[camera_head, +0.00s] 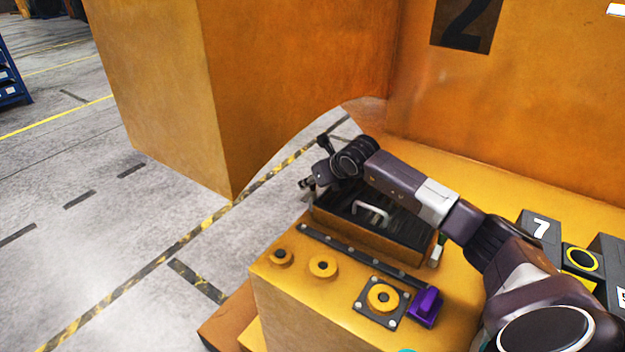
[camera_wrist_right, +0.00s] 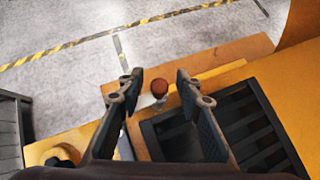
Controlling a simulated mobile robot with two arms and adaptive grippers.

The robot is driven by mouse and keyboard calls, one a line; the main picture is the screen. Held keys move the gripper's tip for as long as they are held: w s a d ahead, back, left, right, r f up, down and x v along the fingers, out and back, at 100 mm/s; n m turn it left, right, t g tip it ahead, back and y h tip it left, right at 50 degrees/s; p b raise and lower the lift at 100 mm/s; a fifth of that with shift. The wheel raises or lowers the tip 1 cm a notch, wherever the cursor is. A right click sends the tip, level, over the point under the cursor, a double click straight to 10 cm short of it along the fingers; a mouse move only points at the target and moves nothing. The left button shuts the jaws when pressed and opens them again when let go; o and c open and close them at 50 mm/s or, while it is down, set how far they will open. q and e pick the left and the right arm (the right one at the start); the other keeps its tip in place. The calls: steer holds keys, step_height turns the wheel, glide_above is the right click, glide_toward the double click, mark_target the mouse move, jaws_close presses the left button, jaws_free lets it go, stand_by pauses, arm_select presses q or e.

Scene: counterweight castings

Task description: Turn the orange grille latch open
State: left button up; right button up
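The dark slatted grille (camera_head: 340,206) with a pale handle (camera_head: 371,209) lies on the yellow-orange casting, below my right forearm. It also shows in the right wrist view (camera_wrist_right: 240,125). The latch (camera_wrist_right: 159,88) shows there as a red-orange knob on a pale metal lever beside the grille's corner. My right gripper (camera_wrist_right: 157,88) is open, its two fingers on either side of the knob, with visible gaps on both sides. In the head view my right gripper (camera_head: 307,184) is at the grille's far-left corner and the latch cannot be made out. My left gripper is not in view.
A purple block (camera_head: 426,306) and a round yellow boss on a bolted plate (camera_head: 383,299) sit on the casting's near side. Dark weights, one marked 7 (camera_head: 540,229), stand at right. A tall orange block (camera_head: 240,90) rises behind; open floor lies left.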

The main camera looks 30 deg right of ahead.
steer(key=shift+a+r, duration=0.1)
jaws_close()
steer(key=shift+f+m+h+b, duration=0.3)
steer(key=shift+m+h+b, duration=0.3)
steer(key=shift+m+b, duration=0.3)
steer(key=m+h+b, duration=0.1)
steer(key=b, duration=0.1)
steer(key=shift+m+h+b, duration=0.3)
steer(key=shift+m+b, duration=0.1)
steer(key=shift+r+m+g+h+b, duration=0.25)
steer(key=shift+m+g+h+b, duration=0.55)
steer(key=shift+m+b, duration=0.55)
